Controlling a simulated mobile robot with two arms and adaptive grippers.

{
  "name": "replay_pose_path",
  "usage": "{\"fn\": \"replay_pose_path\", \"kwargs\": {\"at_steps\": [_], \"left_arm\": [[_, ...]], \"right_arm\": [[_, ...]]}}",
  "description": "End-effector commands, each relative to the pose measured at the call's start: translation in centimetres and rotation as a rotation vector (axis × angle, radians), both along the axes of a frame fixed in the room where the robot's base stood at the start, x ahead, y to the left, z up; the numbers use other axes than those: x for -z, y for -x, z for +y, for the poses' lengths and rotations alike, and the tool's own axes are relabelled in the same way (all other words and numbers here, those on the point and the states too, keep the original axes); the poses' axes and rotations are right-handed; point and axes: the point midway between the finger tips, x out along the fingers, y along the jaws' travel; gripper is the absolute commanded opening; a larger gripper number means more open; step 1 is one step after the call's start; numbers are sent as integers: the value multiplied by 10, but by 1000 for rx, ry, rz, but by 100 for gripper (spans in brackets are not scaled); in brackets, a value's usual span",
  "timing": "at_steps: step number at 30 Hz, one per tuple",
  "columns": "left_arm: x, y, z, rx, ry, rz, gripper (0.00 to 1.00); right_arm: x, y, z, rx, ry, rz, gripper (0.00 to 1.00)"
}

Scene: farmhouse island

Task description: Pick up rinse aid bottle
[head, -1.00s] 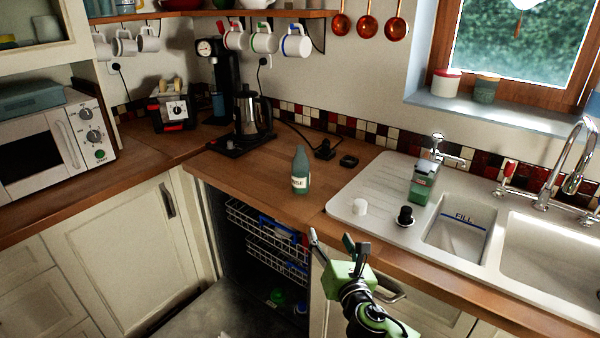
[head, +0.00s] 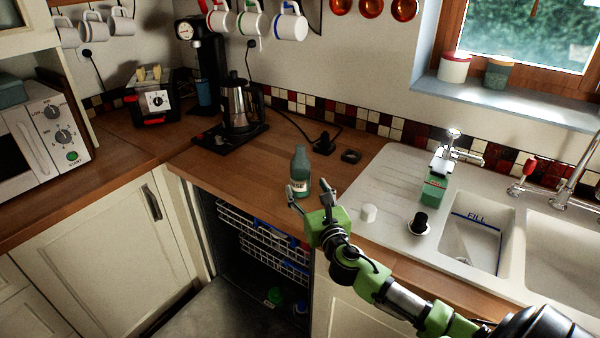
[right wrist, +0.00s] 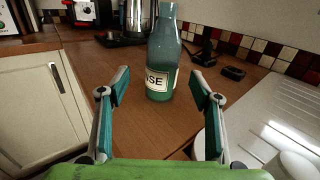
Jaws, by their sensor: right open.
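The rinse aid bottle (head: 301,170) is teal with a pale label and stands upright on the wooden counter near its front edge. In the right wrist view the bottle (right wrist: 162,58) stands just beyond the fingertips, centred between them, with part of its label text showing. My right gripper (head: 310,192) is open and empty, just in front of the bottle. In the right wrist view the open fingers (right wrist: 160,92) are spread to either side of the bottle's line, with no visible contact. My left gripper is out of view.
A coffee maker with a metal pot (head: 240,105) stands behind left. A black plug (head: 323,143) and a small dark object (head: 351,156) lie behind the bottle. A white cap (head: 369,213), a black stopper (head: 418,223) and a green bottle (head: 434,187) are by the sink. The open dishwasher (head: 265,240) is below.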

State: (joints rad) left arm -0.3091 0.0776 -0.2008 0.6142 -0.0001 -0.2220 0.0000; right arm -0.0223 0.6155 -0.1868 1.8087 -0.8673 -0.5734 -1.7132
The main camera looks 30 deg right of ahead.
Motion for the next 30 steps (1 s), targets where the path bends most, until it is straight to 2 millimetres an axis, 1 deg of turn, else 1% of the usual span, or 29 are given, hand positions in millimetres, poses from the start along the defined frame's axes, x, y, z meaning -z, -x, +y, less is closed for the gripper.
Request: {"fn": "replay_pose_path", "kwargs": {"at_steps": [1, 3, 6, 8, 11, 13, 15, 22, 25, 30], "left_arm": [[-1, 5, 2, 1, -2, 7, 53], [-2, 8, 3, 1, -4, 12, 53], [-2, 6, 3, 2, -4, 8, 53], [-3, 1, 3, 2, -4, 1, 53], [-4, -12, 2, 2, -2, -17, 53], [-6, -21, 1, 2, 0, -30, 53], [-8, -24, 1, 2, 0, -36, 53], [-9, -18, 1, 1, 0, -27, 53], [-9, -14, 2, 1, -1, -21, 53], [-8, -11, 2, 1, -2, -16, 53]], "right_arm": [[-2, -9, -3, 2, -2, -2, 58], [-1, -18, -6, 2, -1, -1, 58], [-1, -26, -8, 1, -1, -1, 58], [0, -29, -8, 0, -1, 0, 58], [0, -32, -10, 0, -1, 0, 58], [0, -38, -13, 2, -1, 0, 58], [0, -46, -17, 2, -2, -1, 58], [1, -72, -27, 2, -1, -1, 58], [2, -77, -28, 0, 0, 0, 58], [2, -78, -28, 0, 0, 0, 58]]}}
